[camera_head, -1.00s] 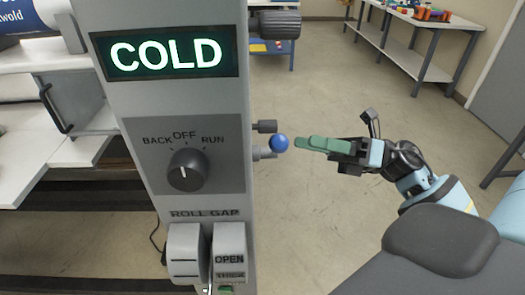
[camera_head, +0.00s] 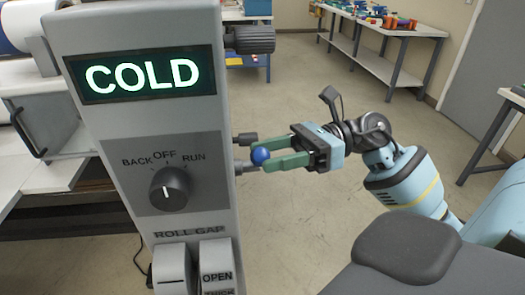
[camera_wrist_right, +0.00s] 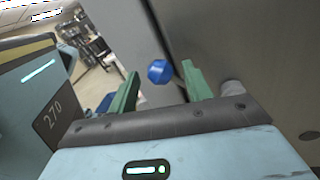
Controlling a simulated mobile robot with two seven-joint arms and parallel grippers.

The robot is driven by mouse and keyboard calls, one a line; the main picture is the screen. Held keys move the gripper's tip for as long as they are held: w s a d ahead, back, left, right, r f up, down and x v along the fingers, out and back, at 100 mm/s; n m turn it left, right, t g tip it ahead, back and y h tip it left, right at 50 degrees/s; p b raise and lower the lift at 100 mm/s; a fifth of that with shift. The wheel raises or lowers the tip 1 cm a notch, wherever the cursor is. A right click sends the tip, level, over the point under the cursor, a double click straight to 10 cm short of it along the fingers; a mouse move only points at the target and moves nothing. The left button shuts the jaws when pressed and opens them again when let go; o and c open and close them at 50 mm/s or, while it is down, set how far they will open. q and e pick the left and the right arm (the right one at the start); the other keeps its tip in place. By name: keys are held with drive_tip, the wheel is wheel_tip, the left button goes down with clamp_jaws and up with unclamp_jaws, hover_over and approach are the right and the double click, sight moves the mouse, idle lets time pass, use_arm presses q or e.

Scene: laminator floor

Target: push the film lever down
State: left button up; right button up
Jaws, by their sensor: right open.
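What looks like the film lever is a blue ball knob (camera_head: 260,155) at the end of a short grey stem on the right side of the grey machine column (camera_head: 222,215). My right gripper (camera_head: 278,150) is open, with its green fingers pointing left at the knob. In the right wrist view the knob (camera_wrist_right: 159,71) shows between the two fingertips, about level with them or slightly beyond. I cannot tell whether either finger touches it. In the head view the lower finger's tip overlaps the knob's edge. My left gripper is not in view.
A second dark grey stub (camera_head: 246,138) sticks out just above the knob. The column carries a lit COLD display (camera_head: 142,75), a rotary dial (camera_head: 169,188) and roll gap rocker switches (camera_head: 215,260). A workbench (camera_head: 385,25) stands far back; the floor between is clear.

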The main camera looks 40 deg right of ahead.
drive_tip(key=shift+x, duration=1.15)
drive_tip(key=shift+c, duration=0.4)
clamp_jaws()
